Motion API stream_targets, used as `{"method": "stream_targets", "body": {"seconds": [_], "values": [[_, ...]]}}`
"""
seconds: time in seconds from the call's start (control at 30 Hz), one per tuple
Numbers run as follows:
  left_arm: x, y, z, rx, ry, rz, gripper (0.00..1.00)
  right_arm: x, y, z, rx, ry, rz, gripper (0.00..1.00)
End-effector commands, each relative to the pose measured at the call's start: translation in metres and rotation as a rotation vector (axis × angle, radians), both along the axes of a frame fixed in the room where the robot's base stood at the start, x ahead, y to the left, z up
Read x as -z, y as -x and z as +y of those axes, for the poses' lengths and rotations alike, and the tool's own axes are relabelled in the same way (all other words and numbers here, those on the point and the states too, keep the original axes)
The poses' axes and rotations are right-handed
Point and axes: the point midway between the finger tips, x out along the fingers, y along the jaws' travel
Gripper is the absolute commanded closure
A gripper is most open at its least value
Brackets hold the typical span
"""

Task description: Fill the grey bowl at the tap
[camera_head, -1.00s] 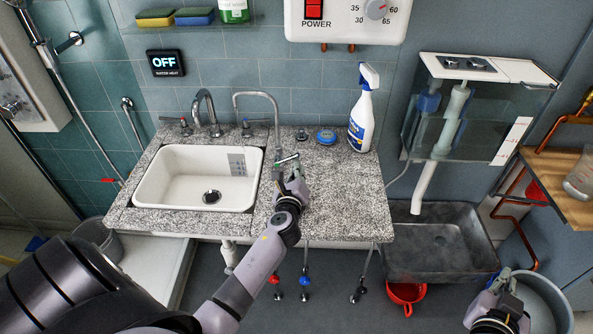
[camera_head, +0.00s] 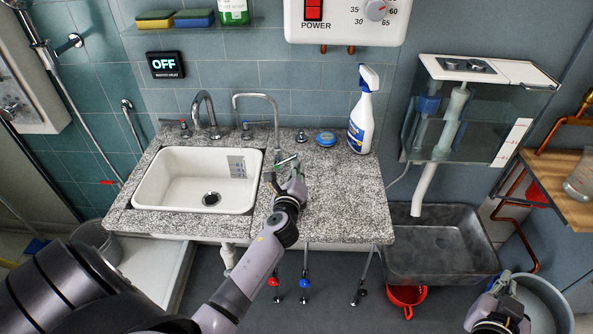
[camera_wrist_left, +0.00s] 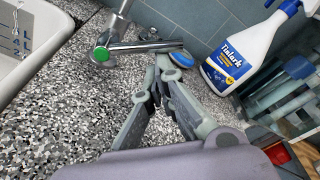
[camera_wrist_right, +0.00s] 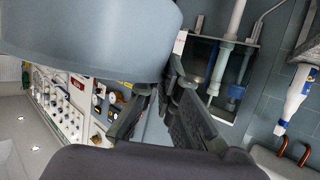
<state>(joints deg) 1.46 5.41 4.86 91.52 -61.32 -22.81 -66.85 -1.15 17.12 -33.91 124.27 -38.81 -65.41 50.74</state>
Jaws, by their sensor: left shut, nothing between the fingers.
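The grey bowl (camera_head: 541,296) is at the lower right of the head view, beside my right gripper (camera_head: 505,282). In the right wrist view the grey bowl (camera_wrist_right: 90,35) fills the top left, with my right gripper's fingertips (camera_wrist_right: 165,85) at its wall; the contact is partly hidden. A thin arched tap (camera_head: 262,95) stands right of the white sink. Its lever (camera_wrist_left: 145,47), with a green-capped end, shows in the left wrist view. My left gripper (camera_head: 291,165) is shut and empty, its tips (camera_wrist_left: 165,65) at the lever; I cannot tell whether they touch.
The white sink (camera_head: 143,190) has a second tap (camera_head: 208,110) behind it.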

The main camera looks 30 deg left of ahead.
Motion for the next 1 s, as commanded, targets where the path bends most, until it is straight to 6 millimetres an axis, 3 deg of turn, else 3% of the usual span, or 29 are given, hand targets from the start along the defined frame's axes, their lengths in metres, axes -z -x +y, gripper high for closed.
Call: {"method": "stream_targets", "body": {"seconds": [1.0], "values": [[-0.035, 0.012, 0.021, -0.003, 0.636, -0.392, 1.0, 0.02, 0.0, 0.0, 0.0, 0.0, -0.002, 1.0]]}}
